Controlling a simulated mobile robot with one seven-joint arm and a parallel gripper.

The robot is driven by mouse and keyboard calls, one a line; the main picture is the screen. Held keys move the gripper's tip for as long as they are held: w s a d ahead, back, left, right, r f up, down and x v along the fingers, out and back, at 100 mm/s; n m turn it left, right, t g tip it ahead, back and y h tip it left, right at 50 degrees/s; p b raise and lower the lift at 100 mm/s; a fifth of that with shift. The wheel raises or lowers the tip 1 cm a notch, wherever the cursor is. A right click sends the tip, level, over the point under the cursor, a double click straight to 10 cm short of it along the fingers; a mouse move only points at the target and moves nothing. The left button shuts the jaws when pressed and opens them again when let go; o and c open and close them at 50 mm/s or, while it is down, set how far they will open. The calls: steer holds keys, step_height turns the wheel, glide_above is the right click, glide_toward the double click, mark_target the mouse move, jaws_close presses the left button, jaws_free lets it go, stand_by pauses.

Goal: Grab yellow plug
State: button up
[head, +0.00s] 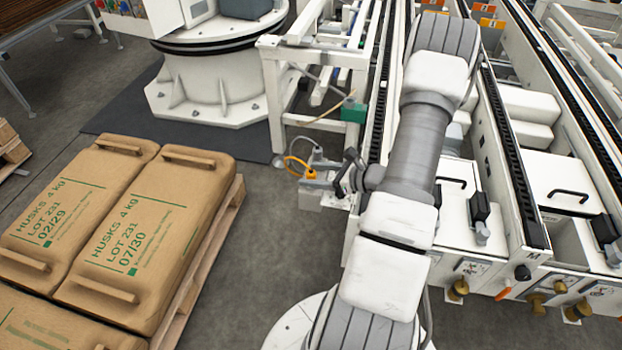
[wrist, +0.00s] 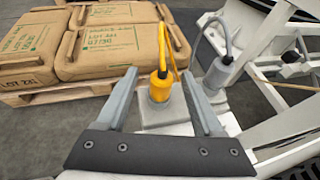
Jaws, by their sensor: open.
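The yellow plug (wrist: 160,86) stands upright in a grey socket on a light box, with a yellow cable looping up from its top. In the head view the yellow plug (head: 309,173) shows beside the conveyor frame, left of my gripper. My gripper (wrist: 160,88) is open in the wrist view, its two grey fingers either side of the plug's line, with gaps between them and the plug. I cannot tell how far the plug is from the fingertips. In the head view my gripper (head: 338,172) is small and partly hidden by its own wrist.
A grey plug (wrist: 217,72) with a grey cable stands close to the right of the yellow one. Brown sacks (head: 150,235) lie on a wooden pallet (head: 212,245) to the left. The white conveyor frame (head: 362,190) is close on the right. Grey floor lies between.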

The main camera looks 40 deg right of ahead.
steer(key=b+x, duration=0.1)
steer(key=x, duration=0.3)
steer(key=shift+w+f, duration=0.2)
steer(key=shift+f, duration=0.05)
steer(key=shift+r, duration=0.1)
jaws_close()
